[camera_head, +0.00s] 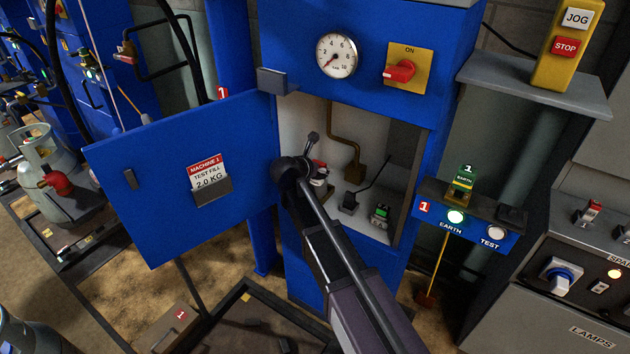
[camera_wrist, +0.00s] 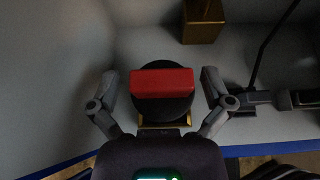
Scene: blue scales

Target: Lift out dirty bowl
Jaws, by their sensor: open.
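My gripper (camera_wrist: 160,83) is open in the wrist view, one finger on each side of a red block. The red block (camera_wrist: 162,88) lies across a round black body (camera_wrist: 162,112), with a brass-coloured base below it. The fingers appear apart from both. In the head view my arm reaches into the open blue cabinet, and the red-topped part (camera_head: 319,168) shows just beside my gripper, partly hidden. I cannot make out a clear bowl or any dirt; I cannot tell whether this black body is the bowl.
The blue door (camera_head: 180,180) stands open to the left. Inside are a brass pipe (camera_head: 345,140), a small black part (camera_head: 348,203) and a green-lit part (camera_head: 380,215) to the right. A gauge (camera_head: 336,55) and red switch (camera_head: 400,71) sit above the opening.

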